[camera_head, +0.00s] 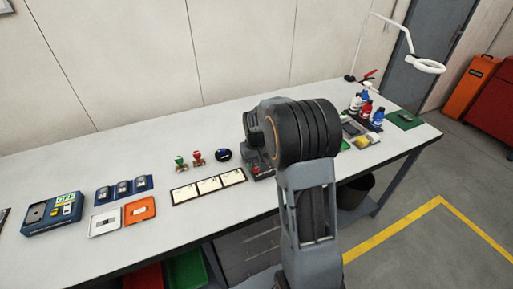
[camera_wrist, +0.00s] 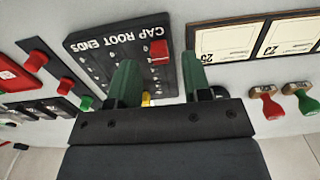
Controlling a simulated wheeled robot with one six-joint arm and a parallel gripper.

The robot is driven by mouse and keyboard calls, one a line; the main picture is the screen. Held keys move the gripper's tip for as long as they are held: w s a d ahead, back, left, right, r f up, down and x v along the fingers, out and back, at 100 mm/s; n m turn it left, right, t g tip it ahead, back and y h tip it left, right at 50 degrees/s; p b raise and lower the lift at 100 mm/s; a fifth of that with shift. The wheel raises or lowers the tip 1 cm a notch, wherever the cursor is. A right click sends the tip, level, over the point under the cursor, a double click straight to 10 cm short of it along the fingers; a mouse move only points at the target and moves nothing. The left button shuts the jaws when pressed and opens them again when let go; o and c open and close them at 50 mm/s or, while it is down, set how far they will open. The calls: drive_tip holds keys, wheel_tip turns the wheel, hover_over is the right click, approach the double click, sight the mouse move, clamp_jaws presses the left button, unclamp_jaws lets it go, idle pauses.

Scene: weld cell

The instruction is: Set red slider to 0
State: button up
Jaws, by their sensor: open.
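A dark panel (camera_wrist: 95,50) lettered "CAP ROOT ENDS" lies on the bench in the wrist view, seen upside down, with rows of white marks. The red slider (camera_wrist: 158,51) is a red block near its upper right part. A yellow piece (camera_wrist: 146,99) shows lower down, partly hidden by my gripper. Contact cannot be told. In the head view, the red slider (camera_head: 256,170) shows on the dark panel's edge; my arm hides my gripper.
Cards in a frame (camera_head: 208,187) and red and green stamps (camera_head: 197,157) lie left of the panel on the bench (camera_head: 150,230). A strip with red knobs (camera_wrist: 50,73) stands beside the panel in the wrist view. Bottles (camera_head: 365,108) stand farther right.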

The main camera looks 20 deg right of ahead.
sight(256, 168)
wheel_tip(256, 168, up, 11)
drive_tip(key=shift+r, duration=0.2)
idle(0.5)
